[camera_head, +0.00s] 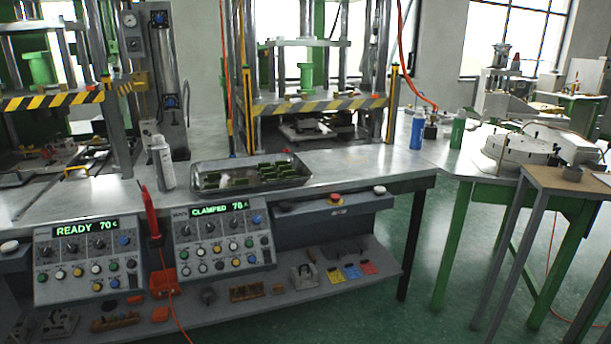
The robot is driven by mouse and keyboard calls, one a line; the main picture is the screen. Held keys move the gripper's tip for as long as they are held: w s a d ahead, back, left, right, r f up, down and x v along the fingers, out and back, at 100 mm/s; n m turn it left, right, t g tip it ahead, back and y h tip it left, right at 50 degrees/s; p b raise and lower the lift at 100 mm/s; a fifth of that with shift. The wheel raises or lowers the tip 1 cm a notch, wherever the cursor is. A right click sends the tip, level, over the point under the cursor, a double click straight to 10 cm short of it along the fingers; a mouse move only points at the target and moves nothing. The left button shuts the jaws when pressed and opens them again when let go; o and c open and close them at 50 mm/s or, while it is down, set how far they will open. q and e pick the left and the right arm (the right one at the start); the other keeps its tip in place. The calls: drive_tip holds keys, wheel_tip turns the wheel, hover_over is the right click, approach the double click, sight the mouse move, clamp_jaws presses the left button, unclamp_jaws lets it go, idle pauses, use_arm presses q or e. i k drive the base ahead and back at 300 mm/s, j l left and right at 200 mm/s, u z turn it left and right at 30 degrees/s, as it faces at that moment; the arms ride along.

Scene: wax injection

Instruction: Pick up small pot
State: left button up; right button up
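A small grey, round, pot-like thing (573,173) stands on the brown top of the stand at the right. It is the likeliest small pot, but it is too small to be sure. A small dark container (431,131) stands between the blue and green bottles on the bench; I cannot tell what it is. Neither of my grippers shows in the head view, and nothing is seen touching either thing.
The brown-topped stand (545,181) is at the right. The metal bench (360,165) carries a tray (200,181) of green pieces, a grey bottle (163,163), a blue bottle (416,130) and a green bottle (458,130). Control panels (85,263) face the front. Green floor (420,300) is open at centre right.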

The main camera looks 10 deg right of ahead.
sight(571, 173)
drive_tip(key=i+l+z, duration=0.1)
drive_tip(key=i+z, duration=0.3)
drive_tip(key=i, duration=0.2)
drive_tip(key=i+j+z, duration=0.1)
drive_tip(key=i+z, duration=0.35)
drive_tip(key=i+l+z, duration=0.1)
drive_tip(key=i, duration=0.25)
drive_tip(key=i+l+z, duration=0.1)
drive_tip(key=i+l, duration=0.15)
drive_tip(key=i, duration=0.15)
drive_tip(key=i+l+z, duration=0.1)
drive_tip(key=i, duration=0.25)
